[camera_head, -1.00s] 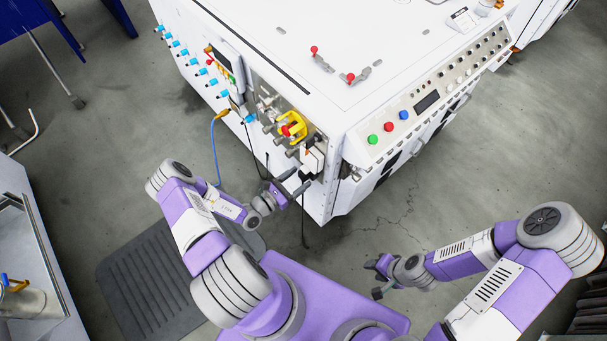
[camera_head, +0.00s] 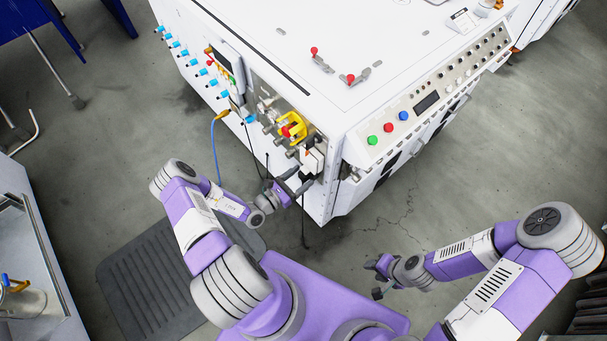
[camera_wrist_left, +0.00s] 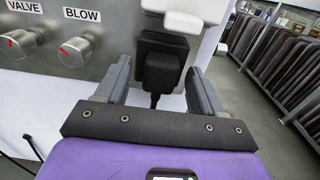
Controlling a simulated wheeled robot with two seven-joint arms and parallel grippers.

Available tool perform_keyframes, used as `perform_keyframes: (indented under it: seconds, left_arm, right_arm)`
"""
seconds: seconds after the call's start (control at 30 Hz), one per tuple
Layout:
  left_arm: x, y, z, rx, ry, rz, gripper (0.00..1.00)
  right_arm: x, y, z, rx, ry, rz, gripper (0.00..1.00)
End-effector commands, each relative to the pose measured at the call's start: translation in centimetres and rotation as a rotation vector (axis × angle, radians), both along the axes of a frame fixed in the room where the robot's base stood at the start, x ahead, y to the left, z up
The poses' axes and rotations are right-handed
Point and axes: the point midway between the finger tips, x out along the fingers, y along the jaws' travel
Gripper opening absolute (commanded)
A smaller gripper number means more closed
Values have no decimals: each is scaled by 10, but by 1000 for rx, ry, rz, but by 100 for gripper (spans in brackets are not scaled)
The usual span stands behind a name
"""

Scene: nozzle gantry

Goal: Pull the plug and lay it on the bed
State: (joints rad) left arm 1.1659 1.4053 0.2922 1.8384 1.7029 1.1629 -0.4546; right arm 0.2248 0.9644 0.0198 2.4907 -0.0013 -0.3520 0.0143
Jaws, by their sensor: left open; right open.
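A black plug (camera_wrist_left: 160,73) sits in a black socket (camera_wrist_left: 163,45) under a white box on the machine's side panel, with its cord (camera_wrist_left: 154,101) hanging down. In the left wrist view my left gripper (camera_wrist_left: 158,80) is open, one finger on each side of the plug, with gaps visible. In the head view my left gripper (camera_head: 297,184) is at the panel below the white box (camera_head: 312,160), and the plug is mostly hidden there. My right gripper (camera_head: 374,279) is open and empty above the floor, right of my body. I cannot tell which surface is the bed.
The white machine (camera_head: 330,30) has a broad flat top with two red-knobbed levers (camera_head: 350,78). A yellow-and-red switch (camera_head: 292,127) and VALVE and BLOW knobs (camera_wrist_left: 76,51) are left of the socket. A blue cable (camera_head: 214,150) hangs farther left. Floor at right is clear.

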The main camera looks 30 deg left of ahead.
Motion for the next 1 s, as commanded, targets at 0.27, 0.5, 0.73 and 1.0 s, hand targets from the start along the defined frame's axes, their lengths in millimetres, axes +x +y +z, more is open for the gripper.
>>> perform_keyframes:
  seconds: [0.27,0.5,0.73,1.0]
  left_arm:
    - [0,0,0,0,0,0,68]
    - [0,0,0,0,0,0,68]
    - [0,0,0,0,0,0,68]
    - [0,0,0,0,0,0,44]
  right_arm:
    - [0,0,0,0,0,0,43]
    - [0,0,1,0,0,0,43]
    - [0,0,3,0,0,0,43]
    - [0,0,3,0,0,0,43]
